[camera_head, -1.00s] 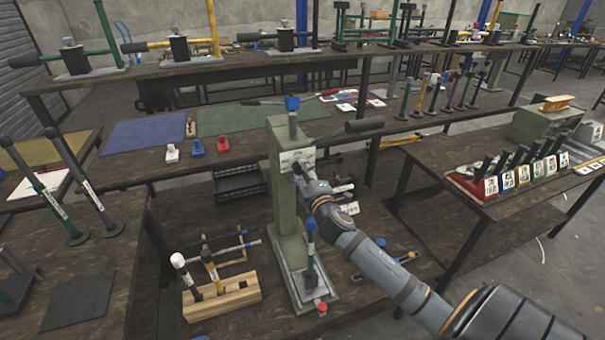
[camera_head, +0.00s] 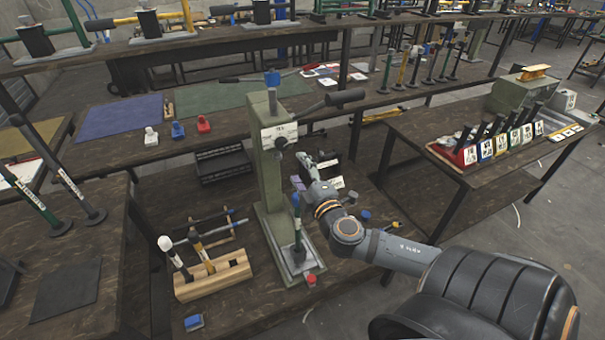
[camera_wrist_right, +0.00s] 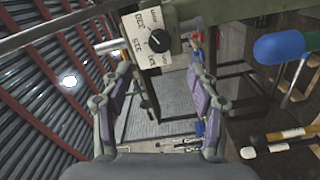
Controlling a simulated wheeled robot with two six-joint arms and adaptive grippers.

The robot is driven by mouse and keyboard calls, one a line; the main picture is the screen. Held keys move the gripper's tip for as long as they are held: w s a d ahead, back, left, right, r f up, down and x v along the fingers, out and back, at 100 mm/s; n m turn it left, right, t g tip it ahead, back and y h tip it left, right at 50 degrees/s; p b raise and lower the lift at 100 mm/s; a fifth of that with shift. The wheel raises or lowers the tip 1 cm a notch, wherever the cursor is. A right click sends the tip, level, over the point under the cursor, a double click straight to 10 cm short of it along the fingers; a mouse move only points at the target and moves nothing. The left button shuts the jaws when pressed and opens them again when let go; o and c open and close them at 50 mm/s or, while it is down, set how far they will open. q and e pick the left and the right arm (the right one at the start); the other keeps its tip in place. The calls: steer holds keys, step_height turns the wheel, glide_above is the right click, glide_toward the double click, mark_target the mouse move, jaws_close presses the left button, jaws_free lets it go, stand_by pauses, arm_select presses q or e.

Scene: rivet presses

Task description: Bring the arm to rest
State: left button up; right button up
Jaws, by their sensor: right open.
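My right gripper (camera_head: 305,168) is just right of the green rivet press (camera_head: 268,180) in the head view, below its white label plate. Its arm runs in from the lower right. In the right wrist view the two fingers (camera_wrist_right: 158,80) are spread apart with nothing between them. The press's label plate with a black dial (camera_wrist_right: 152,38) shows beyond the fingertips. My left gripper is not in view.
A tool with a blue handle (camera_head: 297,235) stands upright on the press base. A wooden rack (camera_head: 212,276) holding tools is to its left. A side table (camera_head: 480,185) with coloured, labelled holders is on the right. The floor at the lower right is clear.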

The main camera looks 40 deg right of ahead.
steer(key=shift+s+a, duration=0.2)
steer(key=shift+s, duration=0.5)
